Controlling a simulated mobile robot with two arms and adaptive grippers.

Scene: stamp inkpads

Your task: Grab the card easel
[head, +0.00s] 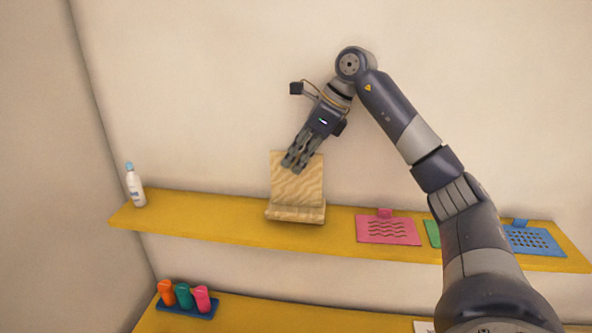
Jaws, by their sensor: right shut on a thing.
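The card easel (297,188) is a pale wooden stand with a tall back panel and a ledge at its front. It is at the middle of the yellow upper shelf (210,217) and looks upright. My right gripper (295,165) comes down from above and is shut on the top edge of the easel's back panel. The fingers cover part of that top edge. I cannot tell whether the easel's base touches the shelf. My left gripper is not in view.
A white bottle (135,187) stands at the shelf's left end. A pink stencil (388,230), a green one (433,233) partly behind my arm, and a blue one (535,241) lie to the right. Below, a blue tray (187,309) holds three colored bottles on a lower yellow surface.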

